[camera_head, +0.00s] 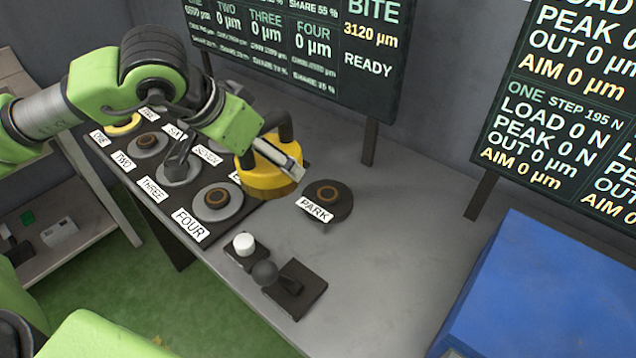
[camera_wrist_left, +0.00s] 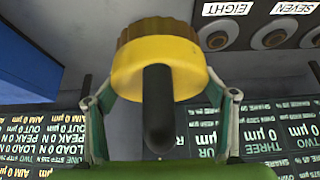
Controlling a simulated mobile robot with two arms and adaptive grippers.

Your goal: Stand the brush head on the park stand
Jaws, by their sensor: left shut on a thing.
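The brush head (camera_head: 262,172) is a yellow disc with brown bristles below and a dark arched handle on top. My left gripper (camera_head: 285,152) is shut on it. In the left wrist view the brush head (camera_wrist_left: 158,68) sits between the fingers of the left gripper (camera_wrist_left: 163,100). The park stand (camera_head: 330,203) is a dark round pad with an orange-brown ring, labelled PARK, just right of the brush head. The brush head is to the left of the stand, not over its ring. Its clearance above the bench is hard to tell. My right gripper is not in view.
A dark panel of numbered round pads, such as FOUR (camera_head: 217,200), lies to the left. A white knob (camera_head: 243,243) and a black lever box (camera_head: 295,290) stand in front. Screens on posts (camera_head: 371,142) rise behind. A blue box (camera_head: 555,290) is at right.

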